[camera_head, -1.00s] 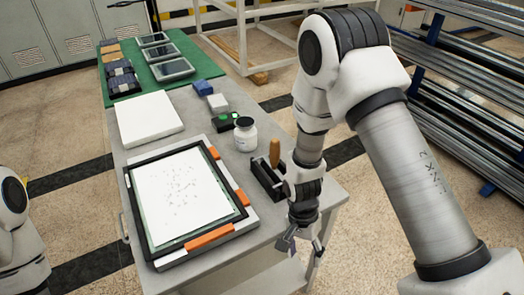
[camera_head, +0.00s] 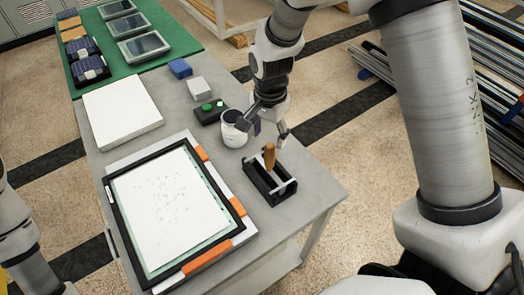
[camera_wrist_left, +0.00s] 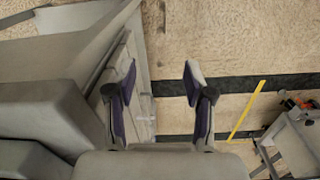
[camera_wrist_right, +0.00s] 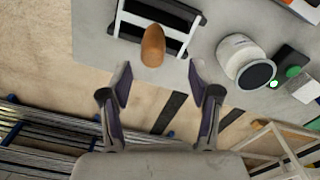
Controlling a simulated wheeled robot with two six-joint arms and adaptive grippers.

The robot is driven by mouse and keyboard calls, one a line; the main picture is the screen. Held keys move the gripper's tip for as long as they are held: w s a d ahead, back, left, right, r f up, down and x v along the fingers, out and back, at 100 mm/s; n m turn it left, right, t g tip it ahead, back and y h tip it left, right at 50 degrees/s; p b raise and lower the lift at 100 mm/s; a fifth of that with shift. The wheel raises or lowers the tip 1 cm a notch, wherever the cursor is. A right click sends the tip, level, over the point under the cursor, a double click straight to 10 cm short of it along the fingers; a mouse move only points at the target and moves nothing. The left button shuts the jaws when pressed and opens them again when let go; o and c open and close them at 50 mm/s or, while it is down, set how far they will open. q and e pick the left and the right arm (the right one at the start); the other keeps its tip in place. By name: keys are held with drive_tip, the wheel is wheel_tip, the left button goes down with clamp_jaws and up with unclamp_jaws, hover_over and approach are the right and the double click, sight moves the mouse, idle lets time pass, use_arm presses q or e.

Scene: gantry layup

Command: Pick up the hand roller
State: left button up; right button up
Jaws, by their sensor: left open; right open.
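The hand roller shows as an upright orange-brown wooden handle (camera_head: 269,157) standing in a black cradle (camera_head: 268,185) near the right edge of the grey table. Its roller part is mostly hidden in the cradle. My right gripper (camera_head: 264,130) is open and empty, above and just beyond the handle top. In the right wrist view the handle (camera_wrist_right: 153,45) lies ahead of the gap between the open fingers (camera_wrist_right: 159,75), not between them. My left gripper (camera_wrist_left: 160,82) is open and empty, away from the roller, seen only in its wrist view.
A white jar (camera_head: 233,130) stands close to the right gripper, with a black box with green buttons (camera_head: 209,111) behind. A framed white sheet (camera_head: 165,210) fills the table's near left, with a white slab (camera_head: 122,112) beyond. The table corner right of the cradle is bare.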

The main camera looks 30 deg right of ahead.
sight(270, 145)
drive_tip(key=shift+s+f+p, duration=0.35)
drive_tip(key=shift+s+f, duration=0.45)
drive_tip(key=shift+s, duration=0.05)
drive_tip(key=f, duration=0.2)
drive_tip(key=w+f, duration=0.1)
drive_tip(key=f, duration=0.1)
drive_tip(key=shift+f+p, duration=0.25)
drive_tip(key=shift+p, duration=0.15)
drive_tip(key=shift+f, duration=0.1)
drive_tip(key=shift+s+a+r, duration=0.1)
drive_tip(key=shift+s+r, duration=0.1)
drive_tip(key=shift+s, duration=0.05)
drive_tip(key=c, duration=0.4)
clamp_jaws()
use_arm(q)
drive_tip(key=shift+s+r, duration=0.25)
drive_tip(key=shift+r, duration=0.25)
drive_tip(key=shift+s+r, duration=0.2)
drive_tip(key=shift+r, duration=0.25)
